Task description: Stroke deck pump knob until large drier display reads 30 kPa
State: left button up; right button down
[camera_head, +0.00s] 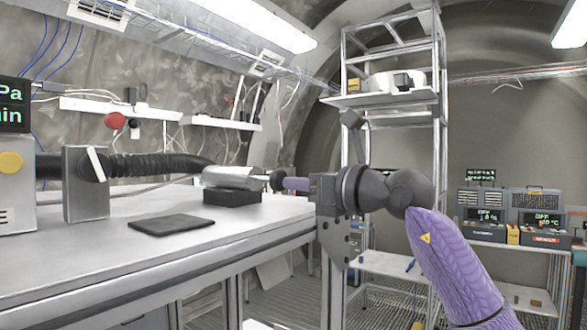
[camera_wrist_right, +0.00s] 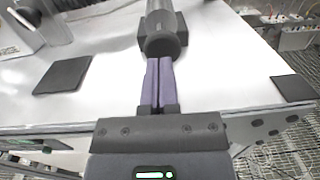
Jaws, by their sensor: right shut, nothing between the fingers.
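The deck pump (camera_head: 228,178) is a silvery cylinder lying in a black cradle on the white bench top. Its dark round knob (camera_head: 277,180) faces right, and shows in the wrist view (camera_wrist_right: 163,46) just beyond my fingertips. My right gripper (camera_head: 285,184) has purple fingers pointing at the knob. In the wrist view the fingers (camera_wrist_right: 158,62) are pressed together with nothing between them; I cannot tell if they touch the knob. A display (camera_head: 12,105) at the left edge is cut off, showing only "Pa" and "min"; its number is out of view. My left gripper is not in view.
A dark flat pad (camera_head: 172,225) lies on the bench in front of the pump. A grey box with a white lever (camera_head: 87,183) and a black corrugated hose (camera_head: 160,165) stand behind it at left. A metal rack (camera_head: 440,130) and instruments (camera_head: 530,215) are at right.

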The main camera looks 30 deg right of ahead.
jog(key=shift+w+a, duration=0.2)
jog(key=shift+w, duration=0.25)
